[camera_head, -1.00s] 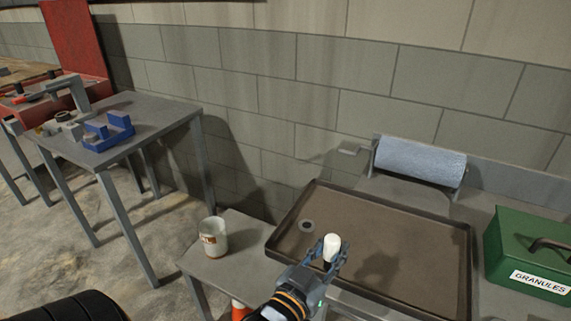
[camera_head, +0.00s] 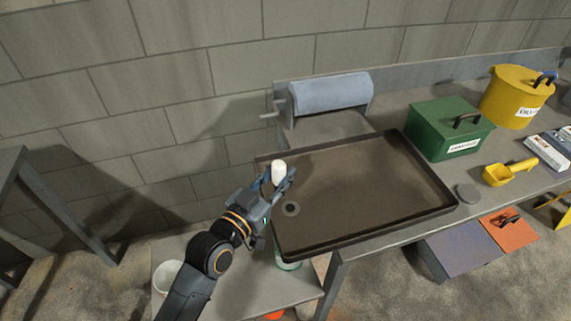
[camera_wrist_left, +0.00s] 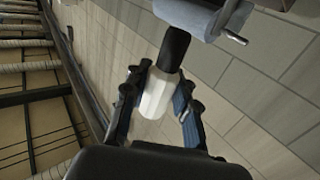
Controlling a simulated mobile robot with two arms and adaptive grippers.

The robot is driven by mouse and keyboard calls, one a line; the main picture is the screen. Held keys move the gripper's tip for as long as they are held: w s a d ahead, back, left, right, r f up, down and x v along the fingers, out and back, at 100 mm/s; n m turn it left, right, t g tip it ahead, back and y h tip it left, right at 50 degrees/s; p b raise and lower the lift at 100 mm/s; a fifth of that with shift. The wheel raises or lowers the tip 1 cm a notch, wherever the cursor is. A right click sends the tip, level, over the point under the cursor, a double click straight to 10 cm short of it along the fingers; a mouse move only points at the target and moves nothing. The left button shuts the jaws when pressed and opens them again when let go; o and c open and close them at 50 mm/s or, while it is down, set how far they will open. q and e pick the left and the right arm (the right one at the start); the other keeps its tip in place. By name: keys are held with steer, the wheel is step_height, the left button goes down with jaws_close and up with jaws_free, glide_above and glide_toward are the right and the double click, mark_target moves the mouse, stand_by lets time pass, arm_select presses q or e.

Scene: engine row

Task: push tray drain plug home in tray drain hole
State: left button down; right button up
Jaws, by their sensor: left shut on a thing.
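The tray drain plug (camera_head: 279,172) shows as a white piece between the fingers of my left gripper (camera_head: 277,181), which is shut on it. In the left wrist view the plug (camera_wrist_left: 157,95) is a white faceted body with a black end (camera_wrist_left: 174,48) pointing away from the gripper. The dark brown tray (camera_head: 380,175) lies on the bench. Its drain hole (camera_head: 291,209), a dark spot with a grey ring, is near the left side. In the head view the plug appears above and slightly left of the hole, apart from it. My right gripper is not in view.
A green granules box (camera_head: 447,130), a yellow bucket (camera_head: 514,100), a yellow scoop (camera_head: 508,173) and a grey disc (camera_head: 467,193) are to the right. A white cup (camera_head: 167,275) is at lower left.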

arm_select(q)
steer(key=d, duration=0.1)
steer(key=w+d+f+m+g+h, duration=0.1)
steer(key=shift+w+d, duration=0.15)
steer(key=shift+d, duration=0.15)
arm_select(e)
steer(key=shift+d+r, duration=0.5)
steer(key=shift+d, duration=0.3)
arm_select(q)
steer(key=shift+h, duration=0.4)
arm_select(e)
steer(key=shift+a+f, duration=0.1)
arm_select(q)
steer(key=shift+m, duration=0.3)
step_height(320, 180, down, 6)
steer(key=b, duration=0.4)
steer(key=shift+r, duration=0.1)
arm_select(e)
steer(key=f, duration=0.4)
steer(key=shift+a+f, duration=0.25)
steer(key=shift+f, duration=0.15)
